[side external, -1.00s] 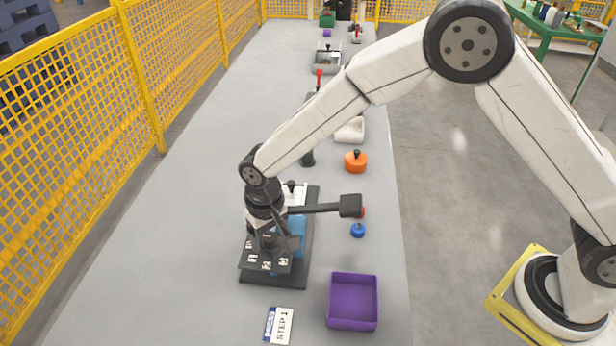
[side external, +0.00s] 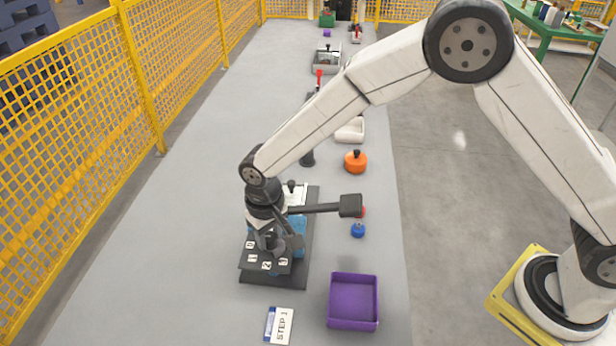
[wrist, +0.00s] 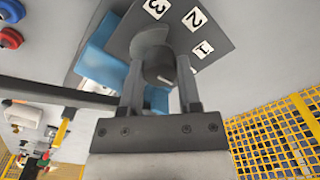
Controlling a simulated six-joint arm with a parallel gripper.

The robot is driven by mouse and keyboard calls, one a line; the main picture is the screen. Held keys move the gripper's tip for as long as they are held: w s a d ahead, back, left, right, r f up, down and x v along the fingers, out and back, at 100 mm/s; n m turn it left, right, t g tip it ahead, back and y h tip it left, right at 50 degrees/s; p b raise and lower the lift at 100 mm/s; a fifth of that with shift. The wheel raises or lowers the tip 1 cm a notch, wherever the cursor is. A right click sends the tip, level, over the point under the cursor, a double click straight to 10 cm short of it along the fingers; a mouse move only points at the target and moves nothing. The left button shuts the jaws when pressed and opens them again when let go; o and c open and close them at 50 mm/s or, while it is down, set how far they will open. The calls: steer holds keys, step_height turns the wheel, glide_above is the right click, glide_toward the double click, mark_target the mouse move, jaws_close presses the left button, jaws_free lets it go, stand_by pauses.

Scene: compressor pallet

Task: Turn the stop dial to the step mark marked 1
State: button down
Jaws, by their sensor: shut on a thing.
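The stop dial (wrist: 158,66) is a dark round knob with a pale line, seen in the wrist view on a dark plate (wrist: 222,38). White labels 1 (wrist: 203,48), 2 (wrist: 193,18) and 3 (wrist: 155,8) lie around it. My gripper (wrist: 159,75) is shut on the dial, one finger on each side. I cannot tell which label the pale line points at. In the side view my gripper (side external: 268,243) hides most of the dial, and labels 0 to 3 show on the plate (side external: 255,275) in front. A card (side external: 280,325) reads STEP 1.
A blue block (side external: 298,232) sits behind my gripper. A black bar with a block-shaped end (side external: 350,206) reaches right, close to a blue knob (side external: 358,230). A purple tray (side external: 353,301) and an orange knob (side external: 355,163) stand on the table. The table's left side is clear.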

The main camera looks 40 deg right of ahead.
mark_target(271, 236)
steer(key=n, duration=0.4)
steer(key=shift+n, duration=2)
steer(key=shift+c, duration=1.4)
jaws_free()
steer(key=shift+r, duration=3.9)
steer(key=shift+d, duration=0.1)
